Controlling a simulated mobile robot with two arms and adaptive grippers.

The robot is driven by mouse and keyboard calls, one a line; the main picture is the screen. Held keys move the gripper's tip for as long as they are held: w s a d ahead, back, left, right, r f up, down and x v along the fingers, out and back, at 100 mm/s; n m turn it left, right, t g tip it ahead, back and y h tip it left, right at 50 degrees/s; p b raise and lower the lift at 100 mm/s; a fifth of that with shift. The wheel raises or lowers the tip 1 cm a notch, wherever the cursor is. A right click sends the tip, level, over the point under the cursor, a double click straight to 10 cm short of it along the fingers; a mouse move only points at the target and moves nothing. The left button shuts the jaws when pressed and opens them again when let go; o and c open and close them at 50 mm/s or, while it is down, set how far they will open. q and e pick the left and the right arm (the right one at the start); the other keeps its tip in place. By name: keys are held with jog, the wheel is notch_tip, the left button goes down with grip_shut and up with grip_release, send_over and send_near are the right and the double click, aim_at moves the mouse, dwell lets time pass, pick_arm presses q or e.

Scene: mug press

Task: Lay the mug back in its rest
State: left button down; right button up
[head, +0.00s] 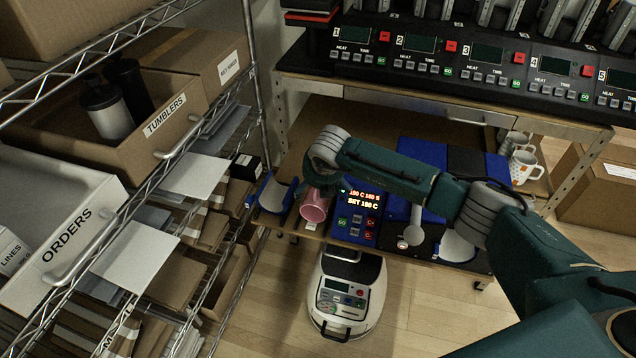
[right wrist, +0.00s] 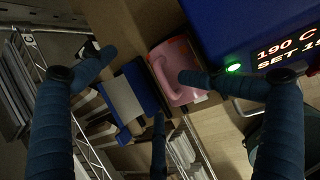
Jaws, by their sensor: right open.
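The pink mug (head: 314,207) is at the front edge of the wooden bench, just left of the blue press control panel. The mug (right wrist: 180,70) also shows in the right wrist view, its handle towards me, one finger overlapping it. A blue rest with a grey curved cradle (head: 275,194) stands just left of the mug, empty; it also shows in the right wrist view (right wrist: 127,98). My right gripper (head: 318,178) is open above the mug and partly hides it. Its fingers (right wrist: 148,78) are spread, and contact with the mug cannot be told. My left gripper is not in view.
The press control panel (head: 358,212) reads 190 C and stands close to the right of the mug. A wire shelf (head: 252,90) with boxes is close on the left. A white machine (head: 346,290) stands on the floor below. White mugs (head: 524,165) stand at the bench's right.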

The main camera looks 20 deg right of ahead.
jog(key=shift+r, duration=0.2)
jog(key=shift+r+p, duration=2.05)
jog(key=shift+r, duration=1.75)
